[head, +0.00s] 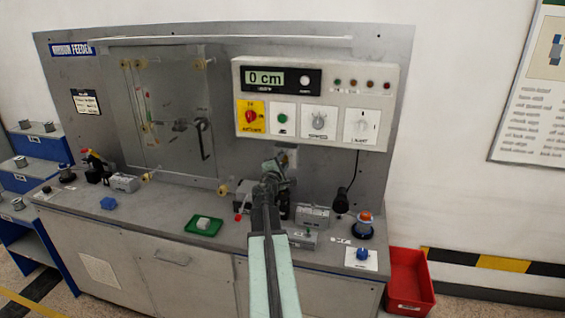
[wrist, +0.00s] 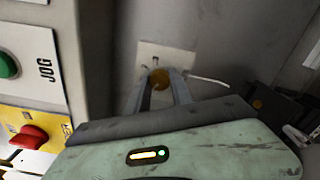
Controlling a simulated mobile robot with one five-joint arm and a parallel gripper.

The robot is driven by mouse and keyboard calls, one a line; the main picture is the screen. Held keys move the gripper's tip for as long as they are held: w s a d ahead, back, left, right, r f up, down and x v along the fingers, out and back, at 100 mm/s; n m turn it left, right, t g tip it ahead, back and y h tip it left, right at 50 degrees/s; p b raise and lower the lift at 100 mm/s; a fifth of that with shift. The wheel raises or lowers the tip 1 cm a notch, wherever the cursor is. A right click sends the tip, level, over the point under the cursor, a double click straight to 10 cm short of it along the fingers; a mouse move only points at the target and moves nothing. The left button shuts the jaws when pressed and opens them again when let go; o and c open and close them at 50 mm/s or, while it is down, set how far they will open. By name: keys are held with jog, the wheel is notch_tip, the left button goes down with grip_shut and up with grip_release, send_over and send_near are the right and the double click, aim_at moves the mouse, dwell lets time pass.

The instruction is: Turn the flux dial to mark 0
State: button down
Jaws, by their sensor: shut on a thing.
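A small amber-brown knob (wrist: 160,77) sits on a pale square plate (wrist: 165,55) with dark marks in the wrist view. I take it for the flux dial, but I cannot read a name or the mark it points to. My gripper (wrist: 160,92) has one finger on each side of the knob and is shut on it. In the head view my gripper (head: 274,167) reaches the back panel just below the control box. Part of the pale plate (head: 291,155) shows behind it; the knob is hidden there.
The control box (head: 380,80) above holds a display reading 0 cm, a red switch (head: 250,117), a green button and two pale dials. A grey block (head: 313,215), an orange-topped knob (head: 364,222) and a green tray (head: 204,225) are on the bench. A black cord hangs to the right.

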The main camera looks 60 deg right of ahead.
jog(key=shift+n, duration=0.8)
jog(key=c, duration=1.1)
grip_release()
jog(key=v, duration=0.8)
jog(key=shift+w, duration=0.1)
